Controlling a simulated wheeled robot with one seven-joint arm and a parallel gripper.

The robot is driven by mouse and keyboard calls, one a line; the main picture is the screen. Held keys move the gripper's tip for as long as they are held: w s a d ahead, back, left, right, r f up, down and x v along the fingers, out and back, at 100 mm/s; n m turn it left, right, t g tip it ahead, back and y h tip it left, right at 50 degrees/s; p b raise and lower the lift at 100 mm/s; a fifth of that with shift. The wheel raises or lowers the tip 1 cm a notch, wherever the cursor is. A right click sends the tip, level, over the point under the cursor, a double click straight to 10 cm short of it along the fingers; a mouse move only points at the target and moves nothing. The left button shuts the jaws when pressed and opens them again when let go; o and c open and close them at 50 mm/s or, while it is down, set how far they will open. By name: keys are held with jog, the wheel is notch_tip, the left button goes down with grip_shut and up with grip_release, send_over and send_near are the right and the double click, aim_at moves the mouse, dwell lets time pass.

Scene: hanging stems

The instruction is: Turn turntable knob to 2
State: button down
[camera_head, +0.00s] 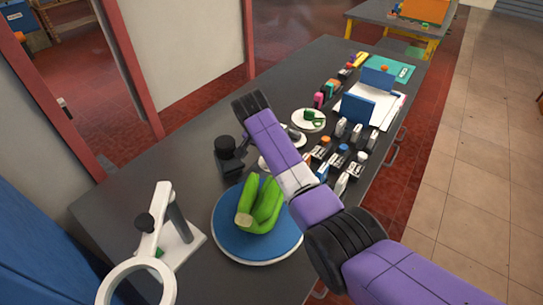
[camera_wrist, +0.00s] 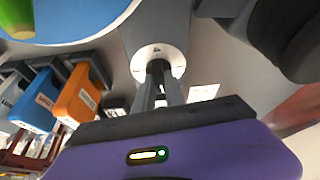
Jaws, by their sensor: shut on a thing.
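The turntable has a blue round top (camera_head: 225,222) with a white rim and carries a bunch of green bananas (camera_head: 262,204). In the wrist view its blue disc (camera_wrist: 80,12) shows at the upper left. A grey arm-like base (camera_wrist: 155,28) runs from it to a white round dial (camera_wrist: 146,52) with small dark marks. My gripper (camera_wrist: 160,74) is shut on the knob at the dial's centre. The fingers cover most of the knob, and the dial's marks are too small to read. In the head view my purple arm hides most of the gripper and knob.
A white magnifier stand (camera_head: 178,240) is at the front left. Several small labelled blocks (camera_head: 342,150) stand to the right of my arm, with a white plate (camera_head: 309,119) behind. The table's left side is mostly clear.

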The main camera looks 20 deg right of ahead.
jog(key=shift+w+m+b, duration=0.1)
jog(key=shift+m+b, duration=0.25)
jog(key=shift+m, duration=0.35)
jog(key=shift+h, duration=0.3)
jog(key=c, duration=1.4)
grip_release()
jog(key=shift+r, duration=0.1)
jog(key=v, duration=0.7)
jog(key=shift+r+b, duration=0.35)
jog(key=shift+b, duration=0.05)
jog(key=shift+a, duration=0.1)
